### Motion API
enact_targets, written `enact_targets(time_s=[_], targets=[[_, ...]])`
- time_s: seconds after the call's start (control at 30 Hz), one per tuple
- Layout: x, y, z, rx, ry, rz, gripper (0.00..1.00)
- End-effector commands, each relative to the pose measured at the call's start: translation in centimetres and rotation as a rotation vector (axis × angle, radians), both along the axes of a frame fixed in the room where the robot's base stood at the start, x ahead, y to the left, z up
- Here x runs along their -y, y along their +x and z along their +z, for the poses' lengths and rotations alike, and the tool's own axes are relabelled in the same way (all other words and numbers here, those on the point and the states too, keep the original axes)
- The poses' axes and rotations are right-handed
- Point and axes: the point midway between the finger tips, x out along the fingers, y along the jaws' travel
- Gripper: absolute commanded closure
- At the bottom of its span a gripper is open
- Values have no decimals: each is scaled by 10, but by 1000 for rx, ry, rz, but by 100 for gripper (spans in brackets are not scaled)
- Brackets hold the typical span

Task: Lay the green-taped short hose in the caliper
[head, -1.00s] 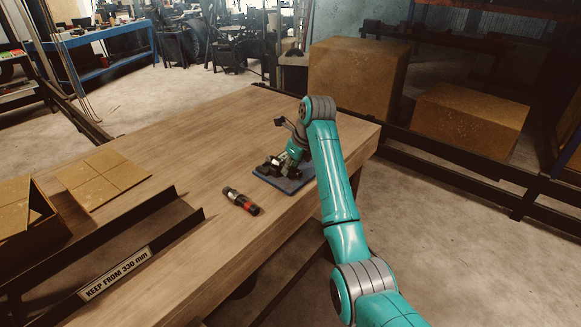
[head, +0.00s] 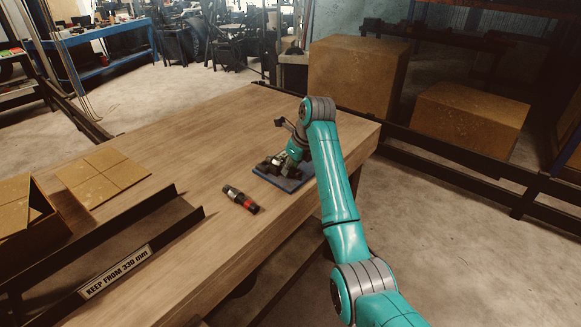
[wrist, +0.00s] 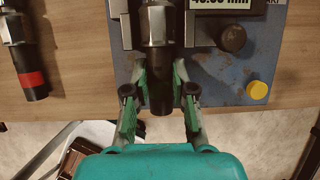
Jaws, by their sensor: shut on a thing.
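My gripper (wrist: 160,82) is shut on a short black hose (wrist: 160,101) with a silver fitting. The fingers have green pads; I cannot make out green tape on the hose. The caliper (wrist: 197,24) sits on a blue base plate (wrist: 225,85), with a dark jaw on each side of the silver fitting. I cannot tell whether the hose rests on the caliper or whether the jaws touch it. In the head view, the caliper's blue plate (head: 292,186) shows near the table's right edge, and the gripper is over it.
A red-taped hose (head: 241,199) lies on the wooden table (head: 205,150), left of the plate. A dark rail (head: 150,228) with a sign, a brown panel (head: 102,177) and an open box (head: 28,212) are farther left. The plate has a yellow button (wrist: 257,90).

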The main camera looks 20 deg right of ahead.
Motion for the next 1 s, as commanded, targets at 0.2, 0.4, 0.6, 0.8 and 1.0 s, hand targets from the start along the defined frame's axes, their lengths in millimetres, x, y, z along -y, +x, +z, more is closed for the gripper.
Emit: enact_targets(time_s=[0.2, 0.4, 0.6, 0.8, 1.0], targets=[[0, 0, -2, 1, 1, 0, 100], [0, 0, -2, 1, 1, 0, 100], [0, 0, -2, 1, 1, 0, 100], [0, 0, -3, 1, 1, 0, 100], [0, 0, -3, 1, 1, 0, 58]])
